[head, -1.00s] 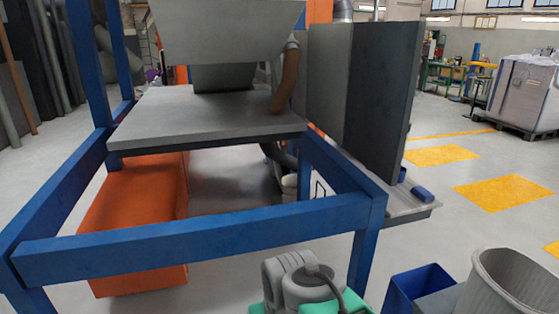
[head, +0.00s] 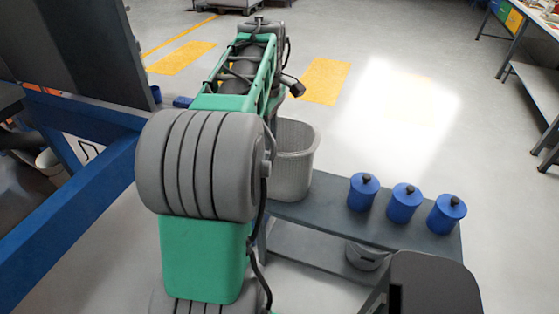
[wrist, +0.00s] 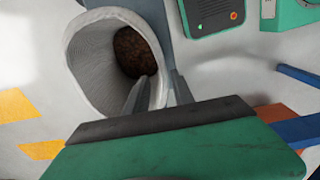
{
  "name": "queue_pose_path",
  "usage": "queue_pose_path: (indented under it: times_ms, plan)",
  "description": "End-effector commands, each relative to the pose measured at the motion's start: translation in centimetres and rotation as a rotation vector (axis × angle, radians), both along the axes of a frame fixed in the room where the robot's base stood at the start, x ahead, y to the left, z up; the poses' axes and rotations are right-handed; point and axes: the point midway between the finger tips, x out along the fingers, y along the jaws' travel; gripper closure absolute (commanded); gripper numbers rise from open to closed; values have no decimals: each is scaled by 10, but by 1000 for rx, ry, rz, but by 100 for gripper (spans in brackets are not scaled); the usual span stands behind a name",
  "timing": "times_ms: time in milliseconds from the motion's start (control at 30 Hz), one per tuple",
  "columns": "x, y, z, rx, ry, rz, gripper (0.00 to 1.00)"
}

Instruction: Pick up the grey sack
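The grey sack (head: 293,160) is a light grey woven bag, open at the top and upright, at the left end of a grey bench in the head view. In the wrist view the sack (wrist: 92,62) shows its round mouth, with dark brown material inside. My gripper (wrist: 159,80) is at the near rim of the sack. Its two fingers are apart, one over the mouth's inside and one outside, with the rim between them. I cannot tell whether either finger touches the wall. In the head view my arm hides the gripper.
The grey bench (head: 400,238) carries several blue lidded canisters (head: 403,203) right of the sack. A blue frame (head: 80,225) stands at the left, with a dark panel (head: 85,45) above it. The floor behind the bench is clear, with yellow patches (head: 325,80).

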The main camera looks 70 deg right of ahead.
Motion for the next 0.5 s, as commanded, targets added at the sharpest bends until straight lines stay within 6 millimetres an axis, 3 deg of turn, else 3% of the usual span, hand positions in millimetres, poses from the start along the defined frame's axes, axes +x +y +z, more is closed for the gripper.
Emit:
queue_pose_path:
  times_ms: [100,500]
  plan:
    - [-10,-4,-10,7,1,1,71]
    - [-8,-1,-71,3,1,0,71]
